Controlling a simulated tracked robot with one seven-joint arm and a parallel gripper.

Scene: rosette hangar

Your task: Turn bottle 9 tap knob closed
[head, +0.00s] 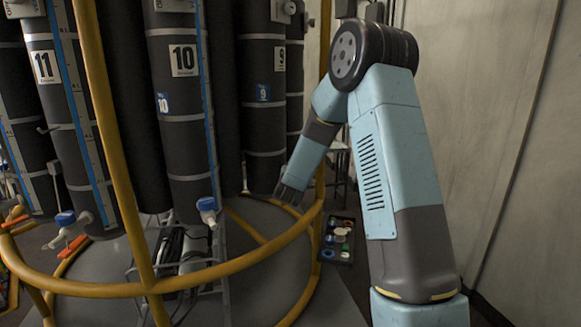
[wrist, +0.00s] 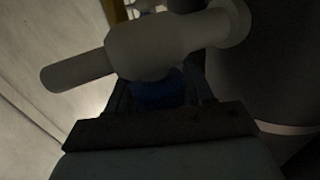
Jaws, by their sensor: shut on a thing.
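Bottle 9 (head: 262,130) is a tall dark cylinder with a small blue 9 label, standing behind the yellow rail in the head view. My gripper (head: 288,194) is at its lower right side. In the wrist view, a grey tap body (wrist: 150,45) with a spout pointing left crosses the upper picture. Its blue knob (wrist: 158,90) sits between the fingers of my gripper (wrist: 158,102), which is shut on it. The image is dark, so the knob's angle cannot be told. The tap is hidden in the head view.
Bottle 10 (head: 183,130) and bottle 11 (head: 50,110) stand to the left, with blue-knobbed taps (head: 208,206) at their bases. A yellow rail (head: 240,264) curves in front. A tray of small parts (head: 339,240) lies right of it. A pale wall (head: 475,120) bounds the right.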

